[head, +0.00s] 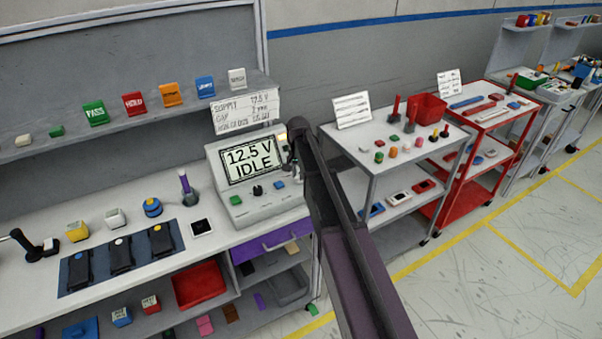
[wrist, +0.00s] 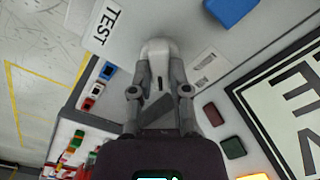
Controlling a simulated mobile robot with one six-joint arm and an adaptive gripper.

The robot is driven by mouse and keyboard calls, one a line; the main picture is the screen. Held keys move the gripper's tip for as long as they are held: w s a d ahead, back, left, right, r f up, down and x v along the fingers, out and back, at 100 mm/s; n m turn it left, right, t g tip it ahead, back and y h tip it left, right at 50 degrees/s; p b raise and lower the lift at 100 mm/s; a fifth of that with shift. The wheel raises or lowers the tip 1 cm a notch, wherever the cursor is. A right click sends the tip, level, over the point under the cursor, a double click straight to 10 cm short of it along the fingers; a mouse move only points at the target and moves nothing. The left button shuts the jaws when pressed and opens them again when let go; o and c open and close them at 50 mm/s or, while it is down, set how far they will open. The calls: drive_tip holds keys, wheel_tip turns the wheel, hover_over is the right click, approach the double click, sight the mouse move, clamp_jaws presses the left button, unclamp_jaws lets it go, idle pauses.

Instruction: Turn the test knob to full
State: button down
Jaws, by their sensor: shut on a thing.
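The test knob (wrist: 156,48) is pale grey with a dark mark and sits beside a white TEST label (wrist: 108,20) in the wrist view. My gripper (wrist: 160,88) is shut on it, one finger on each side. The tester console (head: 262,207) stands on the left bench in the head view. Its screen (head: 249,160) reads 12.5 V IDLE. My gripper also shows in the head view at the console's right edge (head: 296,160), where my arm hides most of the knob. The knob's exact angle is hard to tell.
A blue control (wrist: 230,10) lies near the knob, and a red button (wrist: 213,114) and a green button (wrist: 233,147) sit beside the screen. A card (head: 245,111) stands behind the console. A grey cart (head: 385,139) stands to the right.

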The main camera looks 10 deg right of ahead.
drive_tip(key=shift+w, duration=0.2)
idle(0.3)
drive_tip(key=c, duration=0.6)
unclamp_jaws()
drive_tip(key=shift+f, duration=0.1)
drive_tip(key=shift+s, duration=0.1)
